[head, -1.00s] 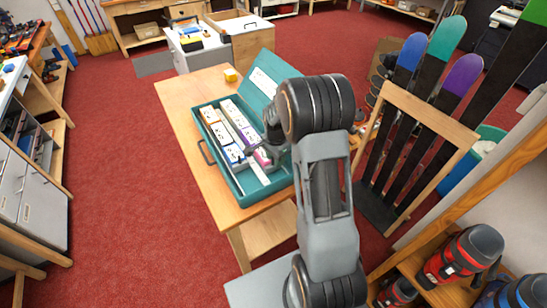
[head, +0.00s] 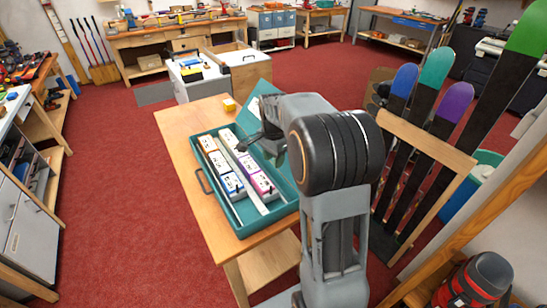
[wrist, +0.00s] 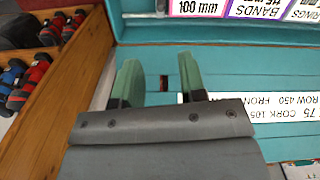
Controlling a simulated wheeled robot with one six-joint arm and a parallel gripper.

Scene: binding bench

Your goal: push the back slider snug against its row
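A teal case (head: 237,224) lies open on a wooden table and holds two rows of small labelled boxes. The left row (head: 221,165) has orange and blue edges; the right row (head: 262,183) has purple and pink edges. Pale strips run lengthwise beside the rows; I cannot tell which part is the back slider or whether it touches its row. My gripper (head: 258,137) is above the lid side of the case, apart from the boxes.
The lid (head: 256,105) stands raised along the case's far right side and is partly hidden by my arm. A ski rack (head: 425,140) stands to the right. The table (head: 180,130) is clear left of the case.

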